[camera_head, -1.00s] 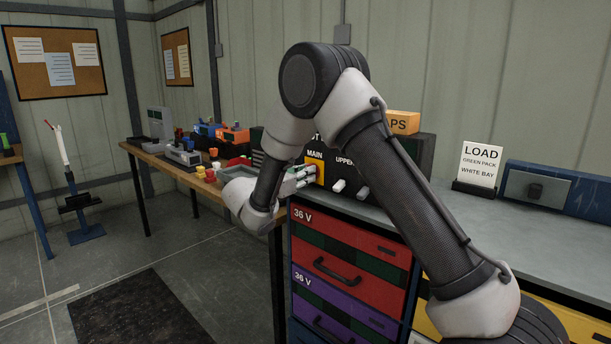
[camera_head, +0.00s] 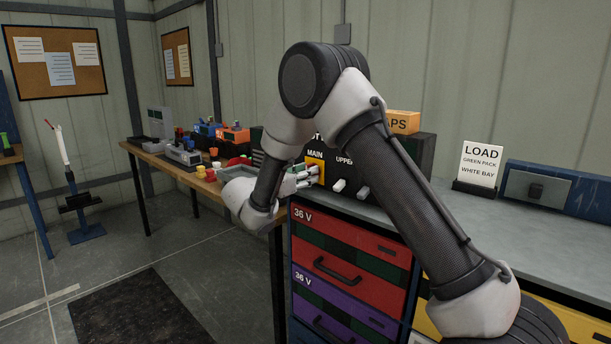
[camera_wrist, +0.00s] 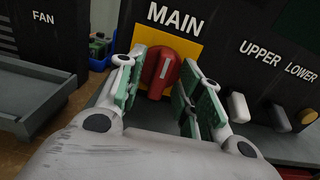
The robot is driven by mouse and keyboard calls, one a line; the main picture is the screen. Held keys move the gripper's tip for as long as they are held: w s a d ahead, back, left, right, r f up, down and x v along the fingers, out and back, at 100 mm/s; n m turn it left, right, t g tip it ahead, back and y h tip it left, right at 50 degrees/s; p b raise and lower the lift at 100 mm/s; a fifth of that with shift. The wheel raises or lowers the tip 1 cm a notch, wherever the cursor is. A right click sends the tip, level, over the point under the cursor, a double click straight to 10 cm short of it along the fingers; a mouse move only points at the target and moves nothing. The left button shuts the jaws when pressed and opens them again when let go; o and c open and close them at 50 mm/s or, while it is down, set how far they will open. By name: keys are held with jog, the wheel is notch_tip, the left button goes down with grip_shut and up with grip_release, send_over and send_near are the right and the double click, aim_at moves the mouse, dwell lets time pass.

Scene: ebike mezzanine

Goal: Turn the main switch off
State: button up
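The main switch is a red rotary knob (camera_wrist: 160,72) on a yellow plate (camera_wrist: 190,47) under the word MAIN on a black panel. In the wrist view the knob stands nearly upright with a slight tilt. My gripper (camera_wrist: 160,85) is open, with one green-padded finger on each side of the knob and a gap to it on both sides. In the head view my gripper (camera_head: 306,176) is at the yellow MAIN plate (camera_head: 316,167), and my arm hides part of the panel; the red knob is hard to make out there.
To the right of MAIN are UPPER and LOWER levers (camera_wrist: 238,106). A FAN panel (camera_wrist: 40,40) and grey tray (camera_wrist: 40,92) are at left. A LOAD sign (camera_head: 480,164) stands on the bench at right. Drawers (camera_head: 350,250) are below.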

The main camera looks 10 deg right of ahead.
jog(key=v, duration=1.2)
